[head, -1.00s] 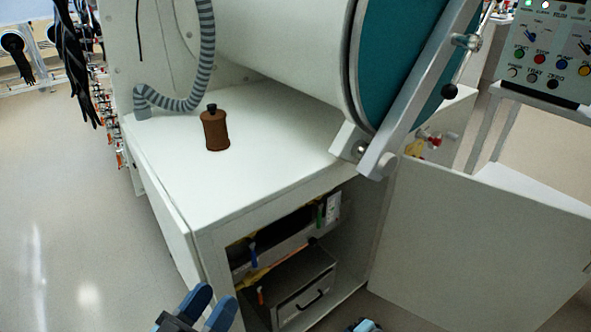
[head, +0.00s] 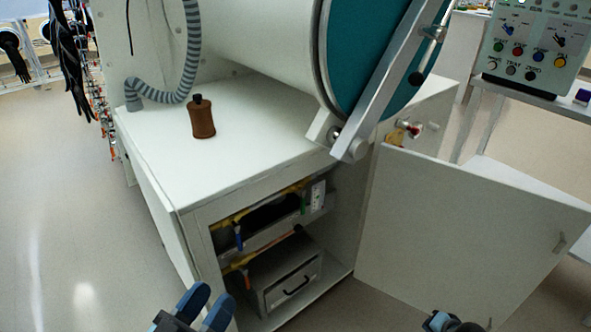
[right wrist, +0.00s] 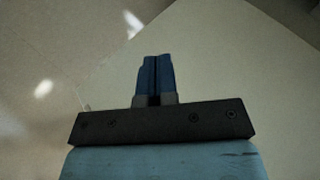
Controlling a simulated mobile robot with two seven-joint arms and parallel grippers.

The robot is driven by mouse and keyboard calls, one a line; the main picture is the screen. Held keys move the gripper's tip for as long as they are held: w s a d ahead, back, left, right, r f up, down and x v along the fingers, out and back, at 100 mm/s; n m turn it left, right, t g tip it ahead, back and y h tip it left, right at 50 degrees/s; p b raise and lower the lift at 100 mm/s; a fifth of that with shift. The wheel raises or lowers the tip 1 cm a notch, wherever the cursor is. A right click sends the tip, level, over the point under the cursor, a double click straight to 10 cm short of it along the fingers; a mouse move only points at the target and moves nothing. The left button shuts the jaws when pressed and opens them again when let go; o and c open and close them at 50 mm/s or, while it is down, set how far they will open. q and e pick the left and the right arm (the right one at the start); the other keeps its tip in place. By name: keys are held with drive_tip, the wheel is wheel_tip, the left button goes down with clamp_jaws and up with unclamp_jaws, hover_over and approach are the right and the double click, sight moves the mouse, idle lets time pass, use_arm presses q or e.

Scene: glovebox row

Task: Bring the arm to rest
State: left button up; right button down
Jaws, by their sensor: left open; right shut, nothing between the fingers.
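My left gripper (head: 205,304) shows at the bottom of the head view, left of the middle. Its two blue fingers are apart with nothing between them, in front of the open cabinet. My right gripper (right wrist: 154,76) shows in the right wrist view with its blue fingers together and nothing held. In the head view part of my right arm shows at the bottom edge, in front of the open cabinet door; its fingers cannot be made out there.
A white cabinet (head: 255,172) carries a brown bottle (head: 201,120) and a large cylinder with a teal door (head: 370,60). Its open door (head: 460,235) reaches out to the right. Inside is a grey drawer box (head: 290,283). A control panel (head: 530,48) stands at upper right. Floor at left is clear.

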drive_tip(key=s+a+r+n+t+y, duration=0.25)
drive_tip(key=s+a+r+n, duration=0.45)
drive_tip(key=r, duration=0.6)
drive_tip(key=s+a+r+n+t+y, duration=0.25)
drive_tip(key=s+a+r+n, duration=0.25)
drive_tip(key=a+r, duration=0.6)
drive_tip(key=s+a+r+n+t+y, duration=0.2)
drive_tip(key=s+a+r+n+y, duration=0.3)
drive_tip(key=r, duration=1)
drive_tip(key=w+a+r+m+t+h, duration=0.1)
drive_tip(key=a+r+m+t+h, duration=0.25)
drive_tip(key=a+r, duration=0.2)
use_arm(q)
drive_tip(key=s+a+r+g+y+p, duration=0.4)
drive_tip(key=a+r+g+y+p, duration=0.1)
drive_tip(key=p, duration=3.2)
drive_tip(key=a+g+y, duration=0.1)
drive_tip(key=a+g, duration=0.1)
drive_tip(key=shift+a, duration=0.4)
use_arm(e)
drive_tip(key=s+d+r+m+g+h, duration=0.1)
drive_tip(key=s+d+r+g+h, duration=0.2)
drive_tip(key=d+r+g+h, duration=0.2)
drive_tip(key=d+r+g, duration=0.1)
drive_tip(key=d, duration=0.2)
drive_tip(key=shift+s+g+h, duration=0.25)
drive_tip(key=shift+g+h, duration=0.1)
